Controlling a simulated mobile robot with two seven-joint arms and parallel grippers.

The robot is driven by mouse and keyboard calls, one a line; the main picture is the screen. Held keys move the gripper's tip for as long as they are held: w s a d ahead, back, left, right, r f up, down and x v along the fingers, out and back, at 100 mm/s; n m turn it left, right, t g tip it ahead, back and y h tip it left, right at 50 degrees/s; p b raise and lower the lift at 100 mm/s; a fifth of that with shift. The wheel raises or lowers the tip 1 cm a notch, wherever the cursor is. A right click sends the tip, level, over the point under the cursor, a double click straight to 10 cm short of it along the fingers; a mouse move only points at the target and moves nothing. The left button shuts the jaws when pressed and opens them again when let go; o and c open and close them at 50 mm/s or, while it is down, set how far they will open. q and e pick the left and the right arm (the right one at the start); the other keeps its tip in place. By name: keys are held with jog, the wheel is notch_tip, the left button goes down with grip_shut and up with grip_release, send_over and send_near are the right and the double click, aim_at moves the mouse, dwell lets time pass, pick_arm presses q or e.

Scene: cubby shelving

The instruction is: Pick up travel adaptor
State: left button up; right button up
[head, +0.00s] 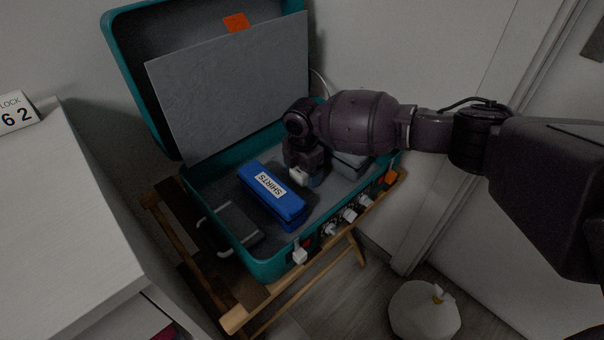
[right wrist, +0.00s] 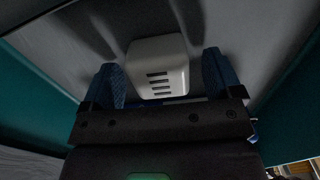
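The travel adaptor is a small white block with rounded corners and several dark slots. It lies on the grey floor of the open teal suitcase (head: 262,266), and in the head view the adaptor (head: 298,176) is partly covered by my right gripper (head: 307,178). In the right wrist view the adaptor (right wrist: 158,54) sits between the two blue fingertips of my right gripper (right wrist: 160,68). The fingers are spread wide, and a gap shows, clearest on the right side. My left gripper is not in view.
A blue box labelled SHIRTS (head: 262,186) lies left of the adaptor. A dark grey case (head: 232,225) is at the suitcase's left end, and a grey-blue item (head: 351,166) is on the right. The raised lid (head: 125,75) stands behind. A white cabinet (head: 65,220) is at left.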

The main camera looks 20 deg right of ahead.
jog(key=c, duration=1)
